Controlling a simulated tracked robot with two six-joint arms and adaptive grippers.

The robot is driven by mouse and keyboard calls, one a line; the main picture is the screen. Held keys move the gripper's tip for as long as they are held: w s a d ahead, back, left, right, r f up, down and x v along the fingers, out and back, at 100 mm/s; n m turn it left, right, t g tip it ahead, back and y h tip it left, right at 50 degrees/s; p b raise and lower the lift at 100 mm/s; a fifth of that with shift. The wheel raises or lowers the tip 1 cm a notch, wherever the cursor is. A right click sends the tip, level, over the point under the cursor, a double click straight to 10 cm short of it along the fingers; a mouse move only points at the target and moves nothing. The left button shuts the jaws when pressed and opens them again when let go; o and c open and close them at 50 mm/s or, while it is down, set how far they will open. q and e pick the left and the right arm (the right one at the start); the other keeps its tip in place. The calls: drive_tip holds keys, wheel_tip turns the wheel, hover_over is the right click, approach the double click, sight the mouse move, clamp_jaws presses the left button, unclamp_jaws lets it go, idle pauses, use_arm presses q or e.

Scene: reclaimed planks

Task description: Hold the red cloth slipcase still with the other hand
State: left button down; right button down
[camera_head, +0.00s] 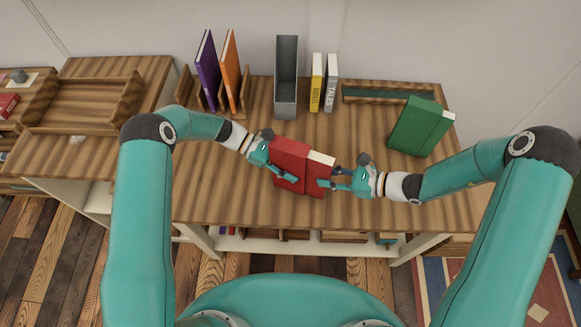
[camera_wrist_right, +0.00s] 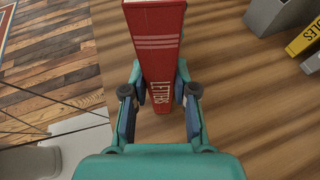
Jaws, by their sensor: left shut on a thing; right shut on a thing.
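The red cloth slipcase (camera_head: 289,155) stands upright near the middle of the table. My left gripper (camera_head: 279,158) is shut on it from the left, one finger across its front face. A red book (camera_head: 318,174) with pale page edges sticks out of the slipcase's right side. In the right wrist view, the book's spine (camera_wrist_right: 160,60) shows pale stripes and the word LETTERS. My right gripper (camera_head: 335,179) is shut on the book at its spine end; its fingers (camera_wrist_right: 159,95) lie on both sides of the spine. How deep the book sits inside is hidden.
Behind stand a purple book (camera_head: 207,70) and an orange book (camera_head: 230,70) in a wooden rack, a grey slipcase (camera_head: 286,75), a yellow book (camera_head: 317,82) and a grey book (camera_head: 331,83). The table front is clear.

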use_arm(q)
drive_tip(key=shift+f, duration=0.1)
use_arm(e)
drive_tip(key=shift+w+a+r, duration=0.1)
drive_tip(key=shift+r, duration=0.15)
drive_tip(key=shift+a, duration=0.1)
drive_tip(key=shift+w+a, duration=0.25)
drive_tip(key=shift+a, duration=0.4)
idle(0.3)
drive_tip(key=c, duration=0.6)
unclamp_jaws()
drive_tip(key=shift+f, duration=0.1)
drive_tip(key=v, duration=0.7)
